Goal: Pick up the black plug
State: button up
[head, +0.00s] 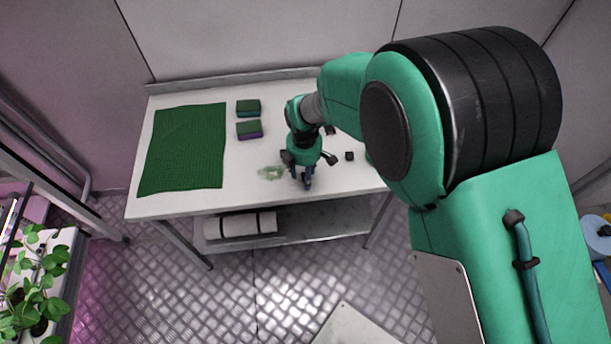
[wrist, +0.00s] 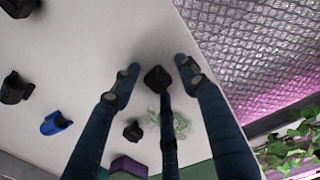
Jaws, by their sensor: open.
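In the head view my gripper (head: 305,182) points down, low over the white table near its front edge. In the wrist view its two outer fingers are spread wide, and my gripper (wrist: 157,70) is open. A black block (wrist: 157,79) shows between them, at the end of a dark bar; I cannot tell whether it is the plug or part of my gripper. A small black piece (wrist: 133,131) lies below and left of it. A black connector-like piece (wrist: 15,88) is at the left edge. I cannot tell which piece is the black plug.
A blue piece (wrist: 56,123) lies at left in the wrist view. A pale green tangle (head: 271,173) lies left of my gripper. Two sponges (head: 249,130) and a green mat (head: 185,150) lie farther left. A black cube (head: 349,156) sits to the right on the table (head: 240,185).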

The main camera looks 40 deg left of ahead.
aim_at(304, 174)
jog(key=shift+c, duration=0.5)
jog(key=c, duration=0.6)
jog(key=shift+r, duration=0.15)
jog(key=shift+r, duration=0.55)
notch_tip(304, 174, up, 2)
jog(key=shift+r+p, duration=0.1)
jog(key=shift+p, duration=0.55)
jog(key=s+d, duration=0.3)
jog(key=d, duration=0.1)
jog(key=s+d+r+p, duration=0.1)
jog(key=s+d, duration=0.2)
jog(key=d, duration=0.1)
jog(key=s+d+p, duration=0.1)
jog(key=s+d, duration=0.2)
jog(key=d, duration=0.1)
jog(key=shift+s+d+r, duration=0.2)
jog(key=shift+s+d, duration=0.15)
jog(key=shift+d, duration=0.05)
